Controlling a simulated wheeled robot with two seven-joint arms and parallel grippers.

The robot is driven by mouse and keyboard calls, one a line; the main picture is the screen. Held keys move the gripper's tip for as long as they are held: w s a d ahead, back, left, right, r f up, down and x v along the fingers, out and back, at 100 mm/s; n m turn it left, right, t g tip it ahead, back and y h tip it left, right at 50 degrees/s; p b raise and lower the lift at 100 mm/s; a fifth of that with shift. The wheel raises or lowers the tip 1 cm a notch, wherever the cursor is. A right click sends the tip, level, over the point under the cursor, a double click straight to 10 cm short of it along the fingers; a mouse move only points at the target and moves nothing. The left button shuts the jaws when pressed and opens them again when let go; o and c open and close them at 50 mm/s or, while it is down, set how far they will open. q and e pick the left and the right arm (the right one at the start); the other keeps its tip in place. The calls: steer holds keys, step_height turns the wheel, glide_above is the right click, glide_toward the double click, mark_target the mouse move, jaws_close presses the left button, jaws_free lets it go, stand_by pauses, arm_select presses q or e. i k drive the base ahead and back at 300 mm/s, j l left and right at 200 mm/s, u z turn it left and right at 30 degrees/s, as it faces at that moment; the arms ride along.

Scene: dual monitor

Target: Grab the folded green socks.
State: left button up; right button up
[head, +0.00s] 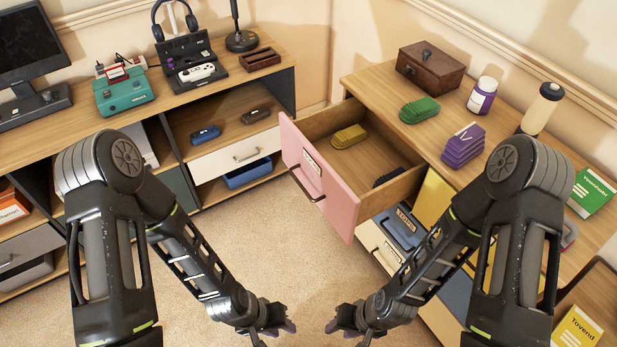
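The folded green socks (419,110) lie on top of the wooden cabinet (372,84) at the right, near its front edge and behind the open drawer. My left gripper (272,335) is low in the middle of the view, over the carpet, far from the socks. My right gripper (346,335) is beside it on the right, also low and far from the socks. Both grippers point toward each other and are partly cut off by the bottom edge. Their fingers look spread, with nothing between them.
An open pink-fronted drawer (318,180) juts out below the socks, holding folded yellow socks (349,136) and a dark item (388,177). A wooden box (430,66), a purple-labelled bottle (482,96) and purple folded cloths (463,146) stand near the green socks. Carpet (270,245) is clear.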

mark_target(415, 112)
steer(key=z, duration=2.05)
steer(key=i+j, duration=0.15)
steer(key=j, duration=0.2)
steer(key=i+j+z, duration=0.1)
steer(key=j, duration=0.2)
steer(key=i, duration=0.05)
